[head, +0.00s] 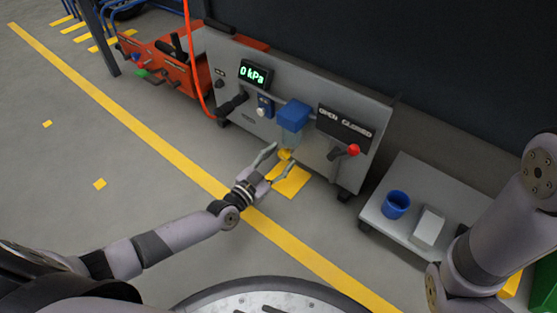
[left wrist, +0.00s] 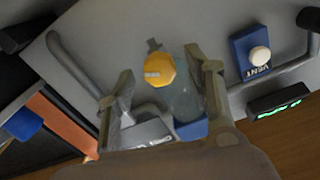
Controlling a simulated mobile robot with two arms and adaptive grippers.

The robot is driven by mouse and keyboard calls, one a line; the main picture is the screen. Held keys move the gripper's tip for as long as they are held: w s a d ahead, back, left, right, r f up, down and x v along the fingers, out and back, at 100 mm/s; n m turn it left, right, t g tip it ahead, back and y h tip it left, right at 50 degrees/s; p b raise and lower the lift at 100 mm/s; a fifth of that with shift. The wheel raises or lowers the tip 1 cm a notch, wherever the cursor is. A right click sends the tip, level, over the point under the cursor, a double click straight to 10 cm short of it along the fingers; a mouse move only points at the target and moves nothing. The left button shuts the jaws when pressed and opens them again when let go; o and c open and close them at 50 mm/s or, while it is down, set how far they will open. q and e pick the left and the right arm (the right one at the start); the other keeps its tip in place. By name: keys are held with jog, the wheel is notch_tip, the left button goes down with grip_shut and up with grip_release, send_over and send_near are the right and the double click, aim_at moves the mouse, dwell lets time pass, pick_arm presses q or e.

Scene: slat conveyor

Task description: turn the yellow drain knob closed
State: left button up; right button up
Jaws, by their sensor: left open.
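The yellow drain knob (head: 285,154) sits under a clear bowl below a blue block (head: 293,115) on the grey panel. In the left wrist view the knob (left wrist: 159,70) is round, with a pale mark on its face. My left gripper (head: 277,162) is open, its fingers at the knob in the head view. In the left wrist view the open fingers (left wrist: 160,62) lie on either side of the knob, with gaps visible; I cannot tell whether they reach its depth. My right arm shows at the right edge, but its gripper is out of view.
The grey panel (head: 225,65) carries a "0 kPa" display (head: 255,73), a vent button (left wrist: 260,56) and a red-tipped lever (head: 353,150) under an "OPEN CLOSED" label. A low cart (head: 400,236) with a blue cup (head: 396,204) stands at right.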

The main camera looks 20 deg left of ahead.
pick_arm(q)
jog(key=shift+c, duration=0.4)
grip_shut()
jog(key=shift+r+m+p, duration=0.15)
jog(key=shift+m+p, duration=0.35)
jog(key=shift+p, duration=0.3)
jog(key=m+p, duration=0.3)
jog(key=shift+s+d+p, duration=0.1)
jog(key=shift+p, duration=0.25)
jog(key=m+p, duration=0.2)
jog(key=shift+m, duration=0.4)
jog(key=m+p, duration=0.1)
jog(key=m, duration=0.2)
jog(key=shift+f, duration=0.2)
jog(key=shift+f+m+p, duration=0.1)
jog(key=shift+m+p, duration=0.4)
jog(key=shift+m, duration=1.2)
